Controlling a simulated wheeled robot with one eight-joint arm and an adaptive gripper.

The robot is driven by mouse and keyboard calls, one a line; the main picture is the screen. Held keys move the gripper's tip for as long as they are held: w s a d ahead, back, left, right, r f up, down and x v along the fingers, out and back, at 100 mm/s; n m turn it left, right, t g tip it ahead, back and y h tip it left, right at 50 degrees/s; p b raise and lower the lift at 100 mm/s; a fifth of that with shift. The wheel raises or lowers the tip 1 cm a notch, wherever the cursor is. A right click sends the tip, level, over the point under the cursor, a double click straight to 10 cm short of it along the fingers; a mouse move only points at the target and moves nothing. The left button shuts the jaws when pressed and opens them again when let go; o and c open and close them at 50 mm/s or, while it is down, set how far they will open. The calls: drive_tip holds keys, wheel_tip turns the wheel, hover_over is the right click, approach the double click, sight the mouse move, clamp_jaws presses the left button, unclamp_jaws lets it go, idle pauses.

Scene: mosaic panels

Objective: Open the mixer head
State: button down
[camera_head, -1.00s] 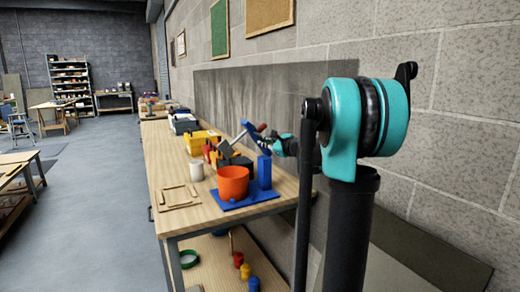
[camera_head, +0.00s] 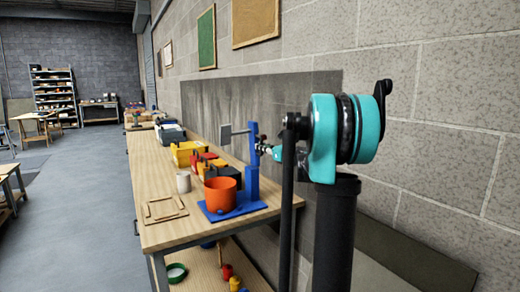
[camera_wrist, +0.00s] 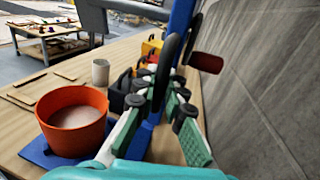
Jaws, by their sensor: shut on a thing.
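The mixer (camera_head: 253,185) stands on the workbench with a blue base plate and blue column. Its blue head (camera_head: 252,137) is tipped up, nearly in line with the column, and its grey paddle (camera_head: 226,133) points left, clear of the bowl. The orange bowl (camera_head: 221,197) sits on the base and also shows in the wrist view (camera_wrist: 72,118). My gripper (camera_head: 264,148) is at the head's right side. In the wrist view its fingers (camera_wrist: 168,82) close in on the blue head (camera_wrist: 180,18); the exact contact is partly hidden. A red-ended handle (camera_wrist: 207,62) shows beside it.
A white cup (camera_head: 183,182), a wooden frame (camera_head: 163,208) and red, yellow and dark items (camera_head: 207,165) lie on the workbench (camera_head: 170,238) near the mixer. The block wall (camera_head: 430,165) is close on the right. Open floor (camera_head: 75,220) lies left.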

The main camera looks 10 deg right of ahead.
drive_tip(key=shift+d, duration=0.1)
drive_tip(key=c, duration=1.6)
unclamp_jaws()
drive_tip(key=shift+s, duration=0.1)
drive_tip(key=v, duration=1.1)
drive_tip(key=shift+s+d+f, duration=0.1)
drive_tip(key=shift+s+d, duration=0.15)
drive_tip(key=shift+s, duration=0.1)
